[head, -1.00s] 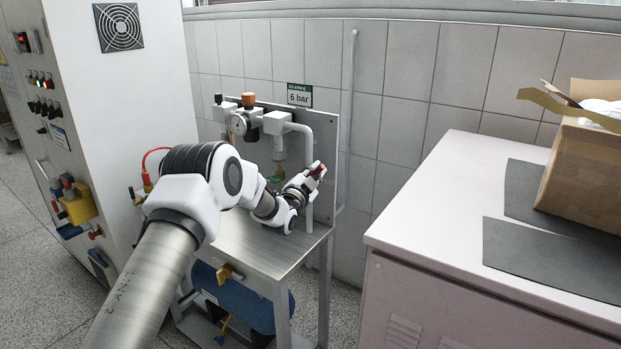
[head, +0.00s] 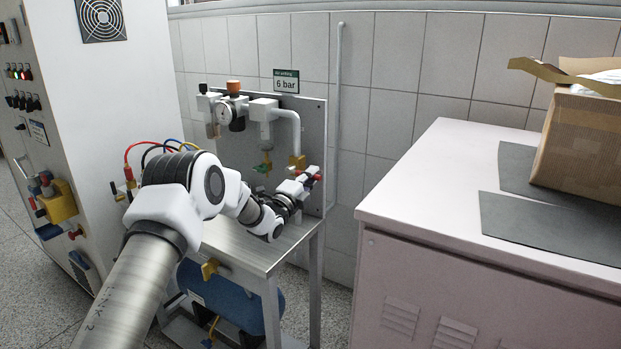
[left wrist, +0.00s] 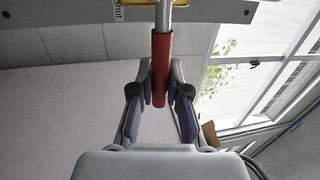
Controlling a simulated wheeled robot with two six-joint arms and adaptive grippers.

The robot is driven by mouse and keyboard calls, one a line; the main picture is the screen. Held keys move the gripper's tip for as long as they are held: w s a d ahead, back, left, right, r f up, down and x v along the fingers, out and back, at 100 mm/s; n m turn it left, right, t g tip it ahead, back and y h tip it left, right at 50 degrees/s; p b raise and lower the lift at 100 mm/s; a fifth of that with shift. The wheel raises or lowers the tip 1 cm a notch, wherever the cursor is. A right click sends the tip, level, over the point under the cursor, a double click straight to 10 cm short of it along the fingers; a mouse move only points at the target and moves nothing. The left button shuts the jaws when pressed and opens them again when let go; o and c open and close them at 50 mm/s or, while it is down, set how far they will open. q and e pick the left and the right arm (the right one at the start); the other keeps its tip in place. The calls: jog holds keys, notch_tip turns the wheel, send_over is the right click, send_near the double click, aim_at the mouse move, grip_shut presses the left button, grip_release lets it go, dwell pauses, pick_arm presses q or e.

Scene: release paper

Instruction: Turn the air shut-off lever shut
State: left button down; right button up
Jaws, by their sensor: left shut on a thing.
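The air shut-off lever has a red handle (head: 317,177), at the lower right of the grey air panel (head: 313,120). A brass valve body (head: 298,161) shows just above and left of my gripper, below a white pipe. My left gripper (head: 309,180) is shut on the red handle. In the left wrist view the handle (left wrist: 161,62) lies between the two fingers, its far end joining a metal stem. A label reading "Shut" (left wrist: 118,13) shows on the panel edge there. The gripper partly hides the lever. My right gripper is not in view.
A pressure gauge (head: 226,114) and regulator are at the panel's upper left, above a steel bench (head: 240,245). A pink cabinet (head: 440,190) with a cardboard box (head: 585,145) stands at right. A white control cabinet (head: 110,90) stands at left.

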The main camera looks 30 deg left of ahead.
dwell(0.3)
pick_arm(q)
jog(key=c, duration=1.1)
grip_release()
jog(key=shift+f, duration=0.15)
jog(key=shift+c, duration=0.2)
jog(key=v, duration=1.2)
jog(key=shift+a, duration=0.15)
